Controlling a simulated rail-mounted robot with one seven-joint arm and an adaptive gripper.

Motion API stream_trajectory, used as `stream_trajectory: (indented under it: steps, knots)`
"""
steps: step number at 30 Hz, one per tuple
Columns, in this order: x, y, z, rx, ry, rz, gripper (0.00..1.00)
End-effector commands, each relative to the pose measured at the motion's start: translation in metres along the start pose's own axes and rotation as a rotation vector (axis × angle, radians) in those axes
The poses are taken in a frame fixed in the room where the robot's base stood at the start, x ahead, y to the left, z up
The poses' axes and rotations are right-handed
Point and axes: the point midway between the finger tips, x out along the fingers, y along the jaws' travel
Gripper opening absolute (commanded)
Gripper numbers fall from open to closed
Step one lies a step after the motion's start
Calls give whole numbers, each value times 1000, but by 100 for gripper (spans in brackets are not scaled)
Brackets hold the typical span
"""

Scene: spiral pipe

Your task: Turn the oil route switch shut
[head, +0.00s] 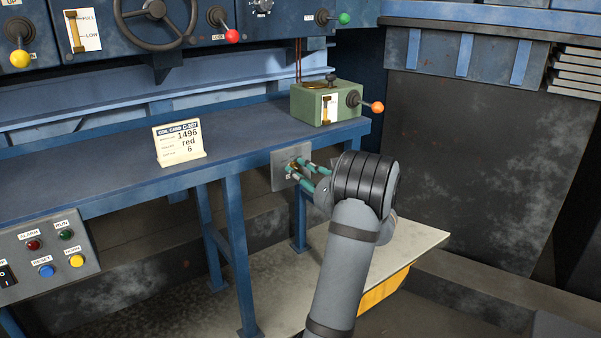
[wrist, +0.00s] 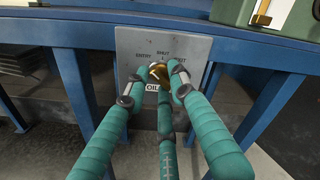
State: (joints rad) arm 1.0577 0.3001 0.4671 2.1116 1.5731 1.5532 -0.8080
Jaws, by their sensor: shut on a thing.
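The oil route switch is a brass knob (wrist: 158,71) on a grey metal plate (wrist: 135,45) below the bench's front edge. The plate also shows in the head view (head: 281,172). An OIL label sits below the knob. My gripper (wrist: 157,78) has teal fingers and is shut on the knob; it reaches the plate in the head view (head: 301,170). The fingers cover part of the knob, so I cannot tell which label it points to.
A green box (head: 318,103) with an orange-knobbed lever (head: 376,107) stands on the blue bench (head: 90,190) above the plate. A card (head: 180,144) stands left of it. Blue bench legs (head: 237,250) flank the plate. A button panel (head: 45,255) is at lower left.

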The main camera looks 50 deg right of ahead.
Motion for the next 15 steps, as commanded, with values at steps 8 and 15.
stream_trajectory:
  steps: [8, 15]
  knots:
    - [1, 7, 0, 144, 6, 20, 0]
    - [0, 7, 2, 357, 8, 19, 0]
